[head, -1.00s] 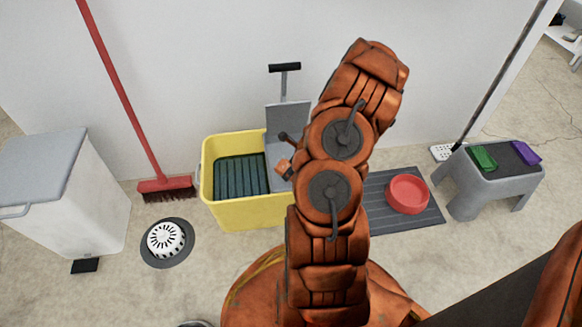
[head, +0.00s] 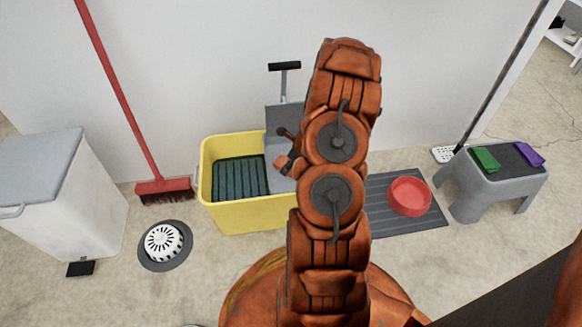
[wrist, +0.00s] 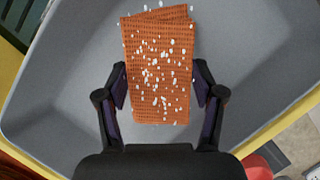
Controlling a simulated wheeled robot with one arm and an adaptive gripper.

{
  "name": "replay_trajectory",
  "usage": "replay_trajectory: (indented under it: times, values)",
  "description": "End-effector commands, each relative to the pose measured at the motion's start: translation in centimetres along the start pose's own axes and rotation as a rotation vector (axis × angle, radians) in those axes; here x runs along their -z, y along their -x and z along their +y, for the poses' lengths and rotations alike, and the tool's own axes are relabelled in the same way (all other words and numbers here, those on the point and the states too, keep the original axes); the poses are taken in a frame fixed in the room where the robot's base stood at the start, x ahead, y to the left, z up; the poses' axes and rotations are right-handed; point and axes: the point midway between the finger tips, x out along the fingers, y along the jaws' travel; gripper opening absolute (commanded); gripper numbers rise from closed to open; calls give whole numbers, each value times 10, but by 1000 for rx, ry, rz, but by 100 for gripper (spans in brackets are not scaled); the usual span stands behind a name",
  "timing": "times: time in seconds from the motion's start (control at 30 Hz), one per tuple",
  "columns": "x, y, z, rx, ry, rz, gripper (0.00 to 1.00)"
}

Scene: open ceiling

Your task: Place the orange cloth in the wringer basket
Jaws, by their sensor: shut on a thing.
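The orange cloth (wrist: 160,75) is a folded, waffle-textured piece with white specks, seen in the wrist view. My gripper (wrist: 160,88) is shut on it, one dark finger at each side. Behind the cloth is the grey inside of the wringer basket (wrist: 65,85), whose walls surround the cloth in the picture. I cannot tell whether the cloth touches the basket floor. In the head view the grey wringer basket (head: 276,152) sits in the right part of a yellow mop bucket (head: 240,217). My arm covers part of it there, and the cloth is not visible.
A red broom (head: 165,187) leans on the wall left of the bucket. A white bin (head: 60,200) and a floor drain (head: 164,243) are at left. A red bowl (head: 409,196) lies on a dark mat (head: 395,226). A grey stool (head: 470,195) holds green and purple items.

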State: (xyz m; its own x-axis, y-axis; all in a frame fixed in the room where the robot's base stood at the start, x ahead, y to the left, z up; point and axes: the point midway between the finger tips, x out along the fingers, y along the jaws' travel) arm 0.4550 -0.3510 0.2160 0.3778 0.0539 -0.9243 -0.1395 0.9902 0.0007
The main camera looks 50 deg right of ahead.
Motion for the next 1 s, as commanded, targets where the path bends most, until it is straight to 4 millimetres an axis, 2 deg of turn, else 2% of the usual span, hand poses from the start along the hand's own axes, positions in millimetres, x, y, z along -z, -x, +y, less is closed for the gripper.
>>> replay_trajectory:
  times: [0.47, 0.5, 0.73, 1.0]
  values:
    - [1, -4, 0, -1, -1, -1, 30]
    - [1, -5, 0, -1, -1, -2, 70]
    - [2, -4, 0, -1, 0, -1, 93]
    - [2, -4, 0, 0, 0, -1, 93]
